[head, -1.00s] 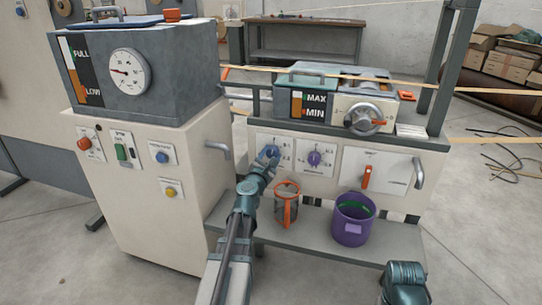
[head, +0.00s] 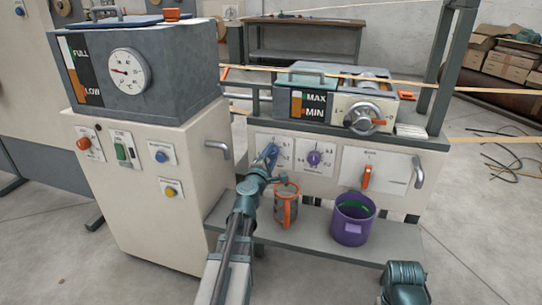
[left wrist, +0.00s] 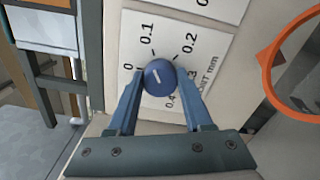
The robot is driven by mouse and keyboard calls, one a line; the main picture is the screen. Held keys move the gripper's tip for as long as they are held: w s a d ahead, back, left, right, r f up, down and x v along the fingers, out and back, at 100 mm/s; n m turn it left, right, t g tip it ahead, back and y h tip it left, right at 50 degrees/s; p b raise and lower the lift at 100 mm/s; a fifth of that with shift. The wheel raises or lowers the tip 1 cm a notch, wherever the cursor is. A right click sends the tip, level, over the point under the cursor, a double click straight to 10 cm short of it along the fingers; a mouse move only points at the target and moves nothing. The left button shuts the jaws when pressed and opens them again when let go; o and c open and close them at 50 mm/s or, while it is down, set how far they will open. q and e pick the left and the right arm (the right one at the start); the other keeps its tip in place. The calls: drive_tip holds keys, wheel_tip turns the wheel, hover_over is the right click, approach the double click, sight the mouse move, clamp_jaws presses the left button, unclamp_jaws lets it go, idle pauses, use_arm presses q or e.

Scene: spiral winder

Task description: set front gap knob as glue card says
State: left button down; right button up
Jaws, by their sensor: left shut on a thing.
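The round blue front gap knob (left wrist: 159,77) sits on a white dial plate (left wrist: 148,28) marked 0 to 0.4, with "ONT mm" legible in the left wrist view. A short white line on the knob runs from upper left to lower right; I cannot tell which end points. My left gripper (left wrist: 159,80) has one finger on each side of the knob and is shut on it. In the head view the gripper (head: 270,154) largely covers the knob. I cannot make out a glue card.
A purple knob (head: 314,158) is just right of the dial, then an orange lever (head: 366,176). Below, an orange-handled container (head: 286,206) and purple bucket (head: 352,220) stand on a grey shelf (head: 300,240). A white cabinet (head: 165,220) stands left of my left arm.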

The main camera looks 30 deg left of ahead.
use_arm(q)
drive_tip(key=shift+m, duration=0.3)
drive_tip(key=shift+c, duration=1.5)
unclamp_jaws()
drive_tip(key=shift+s, duration=0.1)
